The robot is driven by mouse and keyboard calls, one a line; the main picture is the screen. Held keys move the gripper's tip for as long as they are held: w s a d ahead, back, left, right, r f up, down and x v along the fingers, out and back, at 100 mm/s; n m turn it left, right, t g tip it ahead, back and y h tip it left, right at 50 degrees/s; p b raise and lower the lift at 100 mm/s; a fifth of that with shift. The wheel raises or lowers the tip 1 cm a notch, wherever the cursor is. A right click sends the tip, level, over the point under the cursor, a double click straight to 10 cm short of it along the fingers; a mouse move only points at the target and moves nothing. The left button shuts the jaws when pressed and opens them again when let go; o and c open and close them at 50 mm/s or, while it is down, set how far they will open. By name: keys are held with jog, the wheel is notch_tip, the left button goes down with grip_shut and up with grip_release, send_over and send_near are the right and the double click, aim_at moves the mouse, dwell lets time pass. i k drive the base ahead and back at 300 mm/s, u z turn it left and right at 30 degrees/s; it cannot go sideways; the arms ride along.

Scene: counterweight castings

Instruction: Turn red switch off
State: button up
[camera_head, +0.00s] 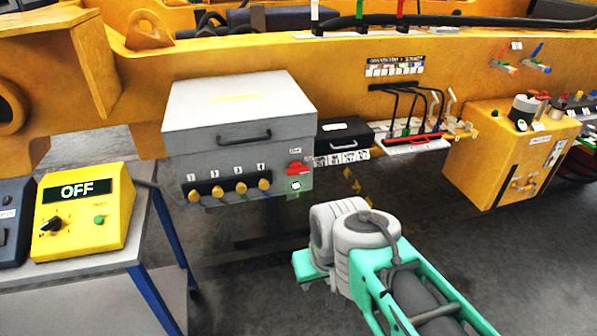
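A red switch (297,168) sits on the right part of the front of a grey metal box (240,140). It looks like a wide handle lying roughly level; its exact setting is too small to read. My teal and grey arm is in the lower middle, below and right of the box, apart from the switch in the picture. No gripper fingers show, so my gripper is not in view.
Yellow knobs (240,187) line the box front left of the switch, under a lid handle (244,138). A yellow unit (85,212) reading OFF stands on a table (95,270) at left. Black levers (415,105) and a yellow control box (510,150) are at right.

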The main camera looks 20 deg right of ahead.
aim_at(296, 167)
jog(key=k, duration=0.65)
jog(key=u, duration=0.8)
jog(key=i, duration=1.1)
jog(key=u, duration=0.2)
